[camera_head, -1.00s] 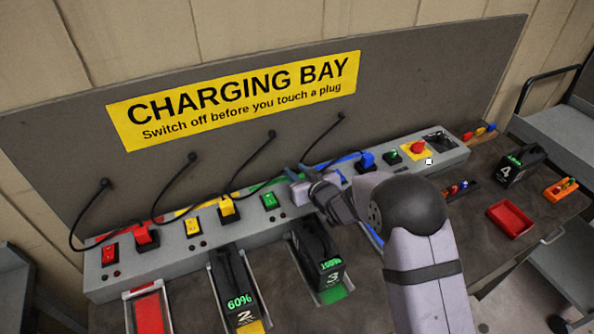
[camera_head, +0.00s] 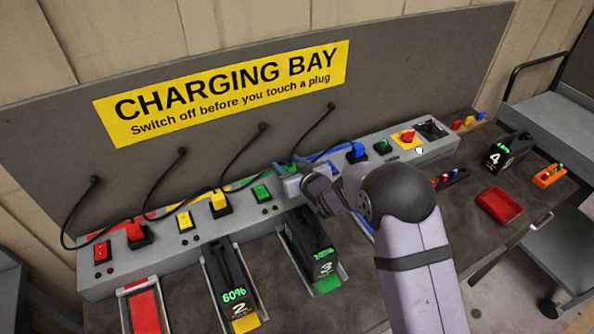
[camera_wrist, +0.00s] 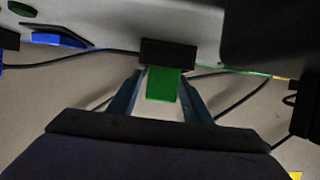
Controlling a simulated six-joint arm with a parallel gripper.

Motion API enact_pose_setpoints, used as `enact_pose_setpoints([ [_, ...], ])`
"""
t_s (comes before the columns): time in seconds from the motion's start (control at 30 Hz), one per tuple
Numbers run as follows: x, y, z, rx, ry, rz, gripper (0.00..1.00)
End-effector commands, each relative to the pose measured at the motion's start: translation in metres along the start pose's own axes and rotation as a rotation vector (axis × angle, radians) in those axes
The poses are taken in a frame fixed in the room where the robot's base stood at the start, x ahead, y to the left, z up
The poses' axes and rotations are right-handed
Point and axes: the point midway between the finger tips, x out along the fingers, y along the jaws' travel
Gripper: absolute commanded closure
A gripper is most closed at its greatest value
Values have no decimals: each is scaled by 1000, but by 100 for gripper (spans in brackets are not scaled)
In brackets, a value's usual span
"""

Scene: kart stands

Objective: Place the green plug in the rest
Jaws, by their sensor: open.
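The green plug (camera_wrist: 163,86) shows in the wrist view, seated against a dark block (camera_wrist: 168,53). My gripper (camera_wrist: 162,82) is open, with one blue-grey finger on each side of the plug; a narrow gap seems to show on both sides. I cannot tell for sure which part is the rest; a dark recess (camera_head: 432,130) is at the panel's right end.
The red plug (camera_head: 137,232), yellow plug (camera_head: 219,203) and blue plug (camera_head: 357,152) sit along the panel with black cables. Battery 3 (camera_head: 312,250) stands below my gripper, battery 2 (camera_head: 230,280) left of it. A red tray (camera_head: 499,207) lies right.

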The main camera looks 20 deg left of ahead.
Motion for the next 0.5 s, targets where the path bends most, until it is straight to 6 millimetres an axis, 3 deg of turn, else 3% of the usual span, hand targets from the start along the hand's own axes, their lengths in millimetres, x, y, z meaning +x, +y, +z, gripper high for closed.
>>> enact_pose_setpoints([
  [0.27,-26,1,0,0,1,1,55],
  [0.5,-65,0,0,0,3,2,55],
])
